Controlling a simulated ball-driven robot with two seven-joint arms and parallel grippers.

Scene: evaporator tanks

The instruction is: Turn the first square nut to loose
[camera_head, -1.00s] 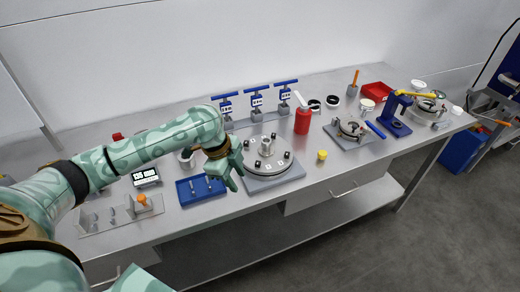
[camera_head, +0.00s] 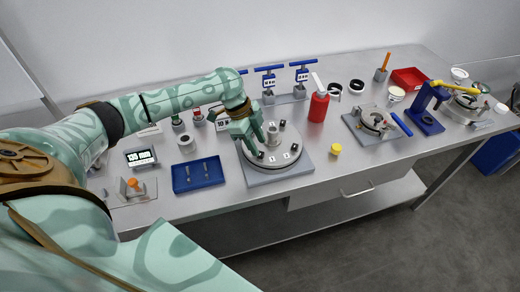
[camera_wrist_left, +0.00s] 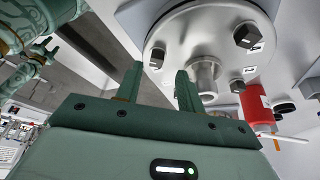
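A round grey flange lid (camera_head: 284,162) on a square base plate carries several dark square nuts around a central metal tube (camera_head: 272,134). One nut (camera_head: 283,124) is at its far side and another (camera_head: 295,147) at its right side.
A blue tray (camera_head: 198,178) is left of the lid. A red bottle (camera_head: 318,106) and a yellow cap (camera_head: 335,149) are to its right. Blue T-handle tools (camera_head: 269,70) stand behind. The table front (camera_head: 250,197) is clear.

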